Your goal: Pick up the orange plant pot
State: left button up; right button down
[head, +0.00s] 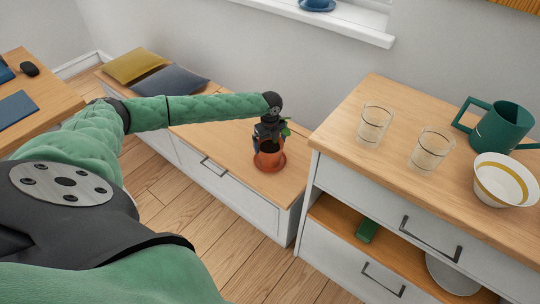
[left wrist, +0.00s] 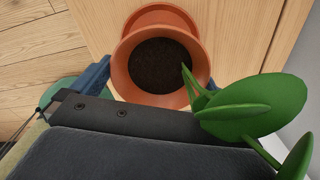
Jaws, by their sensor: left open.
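The orange plant pot (head: 268,160) stands upright on a saucer on the low wooden bench, with dark soil and green leaves. In the left wrist view the pot (left wrist: 122,72) is seen from above, with its saucer (left wrist: 160,14) behind it and the leaves (left wrist: 250,108) at the right. My left gripper (head: 268,141) is at the pot, partly covering its top and plant. In the left wrist view the blue fingers of my left gripper (left wrist: 154,80) are open, one on each side of the pot's rim. Whether they touch the pot I cannot tell. My right gripper is out of view.
The low bench (head: 215,138) has yellow and blue-grey cushions (head: 170,80) at its far left end. A taller cabinet (head: 345,130) stands close on the right, with two glasses, a green watering can (head: 500,128) and a bowl (head: 503,180) on top. A wall is behind.

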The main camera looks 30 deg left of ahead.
pick_arm(q)
notch_tip(320, 180, down, 2)
jog(key=shift+f, duration=0.1)
jog(key=shift+c, duration=0.4)
jog(key=c, duration=1.6)
